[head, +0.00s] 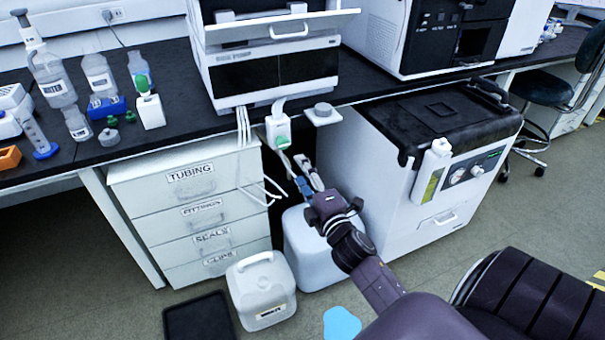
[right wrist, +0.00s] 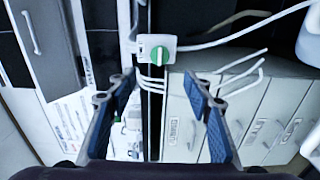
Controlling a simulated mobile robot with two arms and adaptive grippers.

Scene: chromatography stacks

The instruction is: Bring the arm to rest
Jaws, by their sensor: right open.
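My right arm (head: 378,285) reaches from the lower right of the head view toward the gap beside the drawer cabinet. Its gripper (head: 305,172) is over the large white container (head: 309,262), just below the bench edge. In the right wrist view the two blue-padded fingers of the gripper (right wrist: 158,84) stand apart with nothing held between them. A white valve with a green knob (right wrist: 160,54) lies beyond the fingertips, apart from them. The same valve (head: 279,128) hangs at the bench edge in the head view. My left gripper is not in view.
The drawer cabinet (head: 192,228) is left of the gripper, and a white wheeled-looking unit with a black top (head: 400,160) is right. White tubes (head: 250,165) hang near the valve. A jerrycan (head: 262,285), a black tray (head: 198,318) and a blue patch (head: 341,324) are on the floor.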

